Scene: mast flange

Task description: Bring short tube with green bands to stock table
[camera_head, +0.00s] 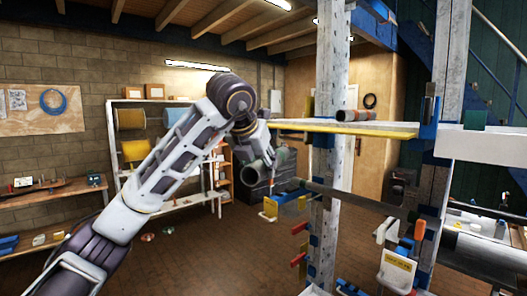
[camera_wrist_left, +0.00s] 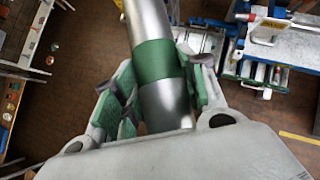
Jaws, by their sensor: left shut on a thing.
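The short tube with green bands (camera_wrist_left: 155,62) is a grey metal tube with a green band, held between the fingers of my left gripper (camera_wrist_left: 160,88). The fingers are shut on it around the green band. In the head view the tube (camera_head: 254,172) shows its open end facing me, held in mid-air left of the mast, with my left gripper (camera_head: 266,152) above it. Its far end is partly hidden. I cannot tell which table is the stock table. My right gripper is not in view.
A white mast post (camera_head: 330,150) with a yellow-edged crossbar (camera_head: 345,128) and several brackets stands close on the right. Another tube (camera_head: 354,115) lies on the crossbar. A wooden workbench (camera_head: 60,187) stands at the left wall, shelves (camera_head: 150,130) behind. The brown floor between is mostly clear.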

